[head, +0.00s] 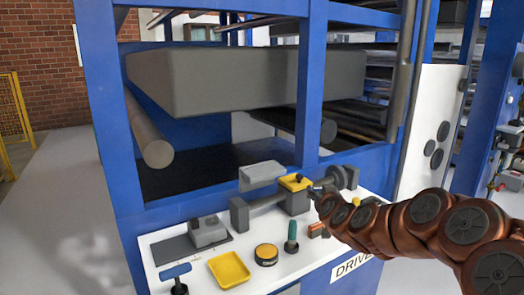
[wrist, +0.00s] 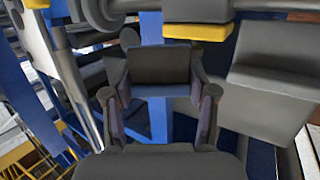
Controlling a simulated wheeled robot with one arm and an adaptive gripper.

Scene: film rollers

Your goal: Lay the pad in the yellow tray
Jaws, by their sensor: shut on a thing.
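In the wrist view my gripper (wrist: 160,88) is shut on a dark grey block, which I take to be the pad (wrist: 160,66); it sits between the two fingertips. In the head view my gripper (head: 309,185) is small and partly hidden, beside a yellow-topped grey block (head: 296,183); the pad cannot be made out clearly there. The yellow tray (head: 229,270) lies on the white panel at the front, left of and below my gripper. It looks empty and is apart from the gripper.
A grey shaft (head: 267,200) and a grey cover (head: 262,174) lie behind. Blue frame posts (head: 310,90) rise nearby.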

